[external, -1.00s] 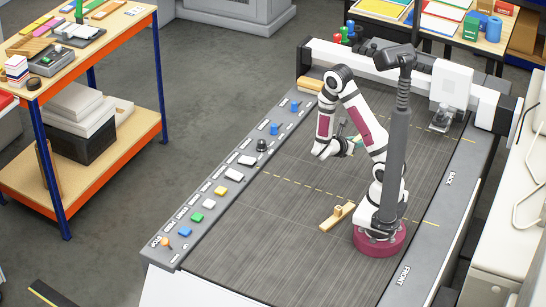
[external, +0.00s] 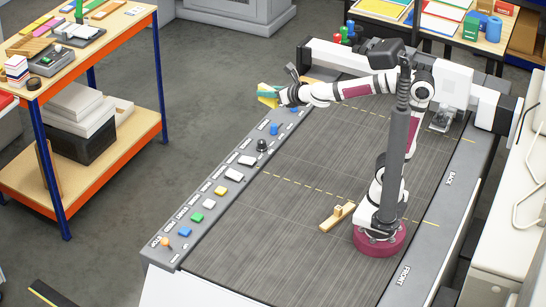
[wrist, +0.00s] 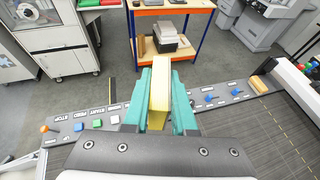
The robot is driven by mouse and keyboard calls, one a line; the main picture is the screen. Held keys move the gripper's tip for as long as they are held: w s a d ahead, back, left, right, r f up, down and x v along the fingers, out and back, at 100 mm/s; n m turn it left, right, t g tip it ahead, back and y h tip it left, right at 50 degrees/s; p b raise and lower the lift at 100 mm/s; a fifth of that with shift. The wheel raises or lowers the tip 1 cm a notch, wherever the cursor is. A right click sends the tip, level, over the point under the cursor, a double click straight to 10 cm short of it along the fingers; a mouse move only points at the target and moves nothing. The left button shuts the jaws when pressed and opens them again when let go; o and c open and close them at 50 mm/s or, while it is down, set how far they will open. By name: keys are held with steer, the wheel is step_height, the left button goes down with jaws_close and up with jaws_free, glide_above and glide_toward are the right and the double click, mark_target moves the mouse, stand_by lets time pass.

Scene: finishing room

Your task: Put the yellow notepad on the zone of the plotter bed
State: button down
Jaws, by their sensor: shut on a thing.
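My gripper (external: 276,96) has teal fingers and is shut on the yellow notepad (wrist: 160,82). The wrist view shows the notepad edge-on, standing between the fingers (wrist: 163,100). In the external view the notepad (external: 268,89) is a small yellow patch at the end of my stretched-out arm, partly covered by the fingers. It is held in the air around the far left edge of the plotter, near the control strip. The plotter bed (external: 290,220) is dark grey and ribbed, with dashed yellow lines across it marking off areas.
A control strip (external: 208,205) with coloured buttons and knobs runs along the bed's left side. A wooden piece with a knob (external: 338,216) lies on the bed near my base. A tan block (wrist: 263,83) sits at the strip's far end. Much of the bed is clear.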

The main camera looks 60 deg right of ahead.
step_height(320, 180, down, 19)
steer(key=s+d+m+g+h, duration=0.1)
steer(key=s+m+g+h, duration=0.25)
steer(key=m+h, duration=0.25)
steer(key=s+d+f+m+g+h, duration=0.2)
steer(key=s+d+f+m+g, duration=0.15)
steer(key=s+f+g, duration=0.2)
steer(key=s+d+f+m+g+h, duration=0.1)
steer(key=s+d+f+m+g, duration=0.2)
steer(key=s+f+m+g, duration=0.25)
steer(key=shift+n+t, duration=0.3)
steer(key=shift+t, duration=0.45)
steer(key=f, duration=0.3)
steer(key=s+f, duration=0.1)
steer(key=f, duration=0.2)
steer(key=s+f, duration=0.1)
steer(key=f, duration=0.2)
steer(key=shift+s+a, duration=0.15)
steer(key=shift+s, duration=0.1)
steer(key=c, duration=0.7)
jaws_free()
steer(key=shift+c, duration=0.2)
